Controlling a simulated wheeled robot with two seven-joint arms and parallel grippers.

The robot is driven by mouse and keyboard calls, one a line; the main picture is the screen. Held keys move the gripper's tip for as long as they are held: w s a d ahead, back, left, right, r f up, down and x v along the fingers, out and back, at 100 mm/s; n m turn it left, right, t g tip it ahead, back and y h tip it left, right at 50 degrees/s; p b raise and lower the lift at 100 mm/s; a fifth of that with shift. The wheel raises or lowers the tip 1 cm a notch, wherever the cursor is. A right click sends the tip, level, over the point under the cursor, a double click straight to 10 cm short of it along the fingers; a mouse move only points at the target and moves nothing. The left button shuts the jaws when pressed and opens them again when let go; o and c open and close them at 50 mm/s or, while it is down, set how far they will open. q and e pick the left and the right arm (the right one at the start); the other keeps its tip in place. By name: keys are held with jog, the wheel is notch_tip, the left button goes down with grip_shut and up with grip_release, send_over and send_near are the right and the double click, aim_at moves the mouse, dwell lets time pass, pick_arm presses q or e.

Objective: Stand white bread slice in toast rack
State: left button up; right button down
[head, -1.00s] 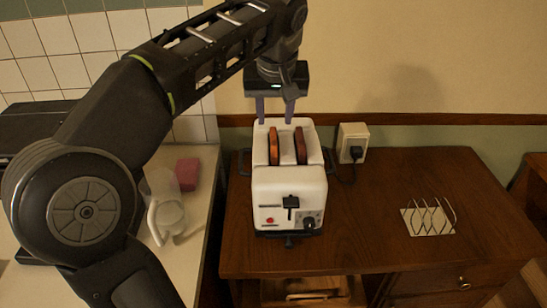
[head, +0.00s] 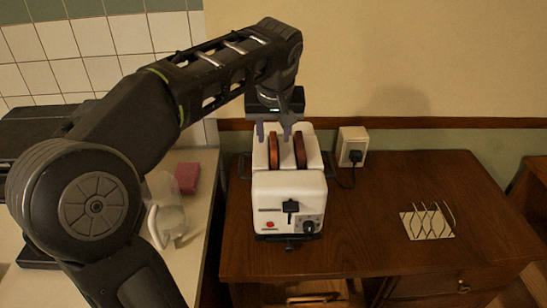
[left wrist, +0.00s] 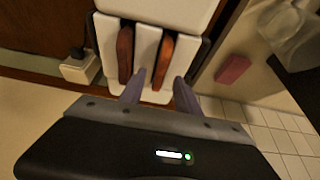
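Two toasted bread slices stand upright in the slots of a white toaster (head: 289,187). The left slice (head: 273,153) is a lighter orange-brown; the right slice (head: 300,148) is darker. I cannot tell by colour which is the white bread. My left gripper (head: 273,133) is open above the toaster's back end, its fingertips on either side of the left slice's line. In the left wrist view the fingertips (left wrist: 160,78) flank the near end of the lighter slice (left wrist: 163,60), with nothing held. The wire toast rack (head: 428,222) stands empty at the right. My right gripper is not in view.
The wooden cabinet top (head: 375,215) is clear between toaster and rack. A wall socket with a plug (head: 352,148) is behind, its cord running down beside the toaster. A pale counter at left holds a red block (head: 187,178) and a clear jug (head: 165,205).

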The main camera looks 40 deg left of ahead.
pick_arm(q)
jog(key=shift+x, duration=1.4)
grip_shut()
dwell(0.7)
